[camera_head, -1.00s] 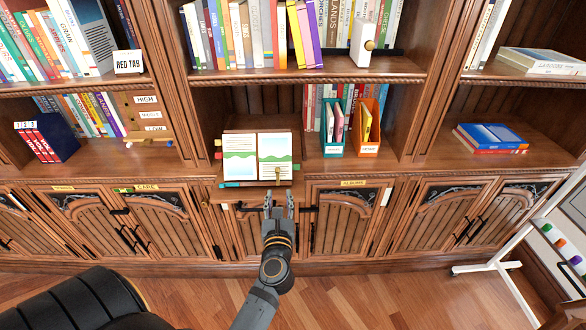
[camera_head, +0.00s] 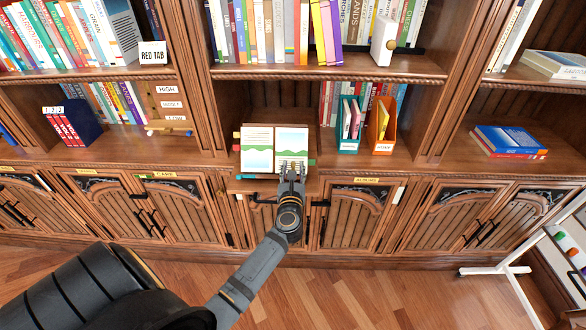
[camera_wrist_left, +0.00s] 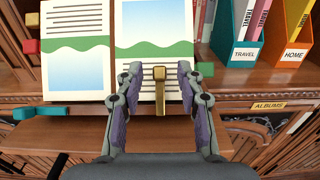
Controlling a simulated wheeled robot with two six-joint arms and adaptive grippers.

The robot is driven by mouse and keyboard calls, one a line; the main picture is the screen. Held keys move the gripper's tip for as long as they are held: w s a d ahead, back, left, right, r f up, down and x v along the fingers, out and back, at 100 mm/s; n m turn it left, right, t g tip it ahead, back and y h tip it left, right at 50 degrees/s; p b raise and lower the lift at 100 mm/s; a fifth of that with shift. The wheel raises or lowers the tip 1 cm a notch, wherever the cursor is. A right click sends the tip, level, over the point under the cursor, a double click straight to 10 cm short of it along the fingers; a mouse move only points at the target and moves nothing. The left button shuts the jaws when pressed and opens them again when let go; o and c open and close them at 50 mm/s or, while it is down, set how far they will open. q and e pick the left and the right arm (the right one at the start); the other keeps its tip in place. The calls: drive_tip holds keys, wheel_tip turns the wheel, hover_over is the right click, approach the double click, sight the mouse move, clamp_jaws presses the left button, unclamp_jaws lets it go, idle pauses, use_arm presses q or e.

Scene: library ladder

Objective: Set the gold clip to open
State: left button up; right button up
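The gold clip (camera_wrist_left: 160,90) stands at the bottom edge of the right page of an open book (camera_wrist_left: 75,65) in the left wrist view. The book also shows on its stand in the head view (camera_head: 257,150). My left gripper (camera_wrist_left: 160,75) is open, with one finger on each side of the clip and a gap on both sides. In the head view my left gripper (camera_head: 292,172) is in front of the right page and hides the clip. My right gripper is not in view.
Teal (camera_head: 350,122) and orange (camera_head: 381,125) file boxes stand right of the book. Coloured tabs stick out at the book's left. A pulled-out wooden ledge (camera_wrist_left: 150,132) lies below the book. Cabinet doors are underneath.

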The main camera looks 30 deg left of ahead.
use_arm(q)
drive_tip(key=shift+c, duration=0.4)
clamp_jaws()
